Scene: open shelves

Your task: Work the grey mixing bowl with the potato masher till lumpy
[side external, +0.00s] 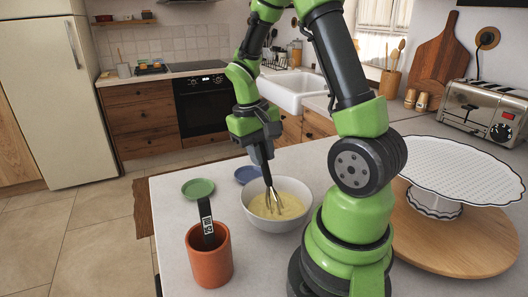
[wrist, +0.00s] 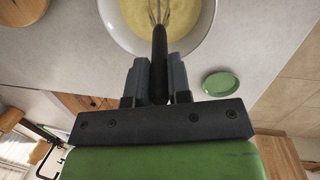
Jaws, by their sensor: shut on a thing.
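The pale grey mixing bowl (side external: 292,222) stands on the counter and holds a yellow mixture (side external: 285,205). It also shows at the top of the wrist view (wrist: 205,28), partly cut off. My gripper (side external: 261,155) is above the bowl, its two fingers (wrist: 157,78) shut on the dark handle of a wire-headed tool. The tool (side external: 271,201) points down, its wires in the yellow mixture. Its head looks like whisk loops rather than a masher plate. A black utensil with a pale grid marking (side external: 207,224) stands in the terracotta pot (side external: 210,266); I cannot tell what it is.
A small green dish (side external: 198,187) and a blue dish (side external: 248,174) lie near the bowl. A white cake stand (side external: 450,170) on a round wooden board (side external: 455,245) and a toaster (side external: 485,110) are at right.

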